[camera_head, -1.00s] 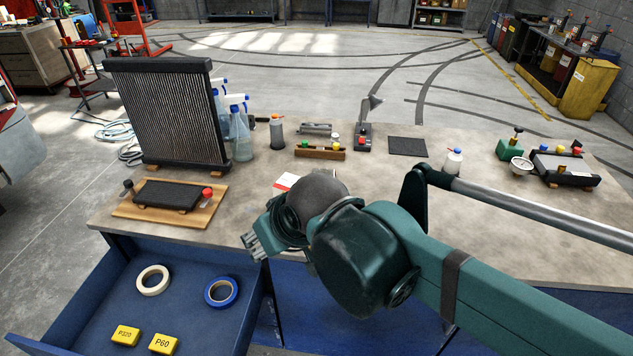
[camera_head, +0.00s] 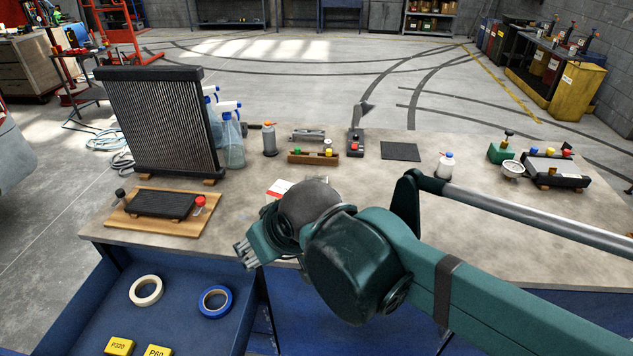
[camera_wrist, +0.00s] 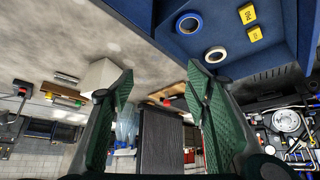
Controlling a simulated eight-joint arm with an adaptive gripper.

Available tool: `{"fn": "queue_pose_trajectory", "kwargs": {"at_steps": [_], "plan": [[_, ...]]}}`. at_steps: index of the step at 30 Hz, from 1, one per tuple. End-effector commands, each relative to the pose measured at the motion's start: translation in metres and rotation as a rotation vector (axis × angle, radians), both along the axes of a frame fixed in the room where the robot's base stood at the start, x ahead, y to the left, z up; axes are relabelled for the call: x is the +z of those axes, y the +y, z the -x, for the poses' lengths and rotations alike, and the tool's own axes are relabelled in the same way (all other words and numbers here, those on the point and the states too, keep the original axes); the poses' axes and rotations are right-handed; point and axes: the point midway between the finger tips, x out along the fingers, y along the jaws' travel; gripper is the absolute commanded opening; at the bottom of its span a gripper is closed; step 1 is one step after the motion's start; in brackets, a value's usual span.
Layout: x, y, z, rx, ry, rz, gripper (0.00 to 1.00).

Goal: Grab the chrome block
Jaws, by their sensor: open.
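A silvery metal block (camera_head: 307,135), the closest match to the chrome block, lies toward the back of the workbench in the head view, behind a small wooden rack (camera_head: 313,158). I cannot be sure from its look alone that it is chrome. My gripper (camera_head: 243,253) is over the bench's front edge near the drawer, well in front of the block and apart from it. In the wrist view my gripper (camera_wrist: 160,88) is open, with its green fingers wide apart and nothing between them.
The workbench (camera_head: 350,215) also carries a radiator (camera_head: 160,120), spray bottles (camera_head: 233,145), a black pad on a wooden board (camera_head: 160,205) and a white bottle (camera_head: 445,165). A blue drawer (camera_head: 185,325) stands open at front left, holding tape rolls.

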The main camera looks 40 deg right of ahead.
Motion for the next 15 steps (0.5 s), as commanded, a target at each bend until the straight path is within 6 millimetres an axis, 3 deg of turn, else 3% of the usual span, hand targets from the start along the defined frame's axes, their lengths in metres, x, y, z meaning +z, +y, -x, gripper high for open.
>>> {"fn": "queue_pose_trajectory", "kwargs": {"at_steps": [8, 15], "plan": [[0.005, -0.003, -0.005, 0.007, 0.008, 0.01, 0.48], [0.018, -0.014, -0.023, 0.039, 0.041, 0.049, 0.48]]}}
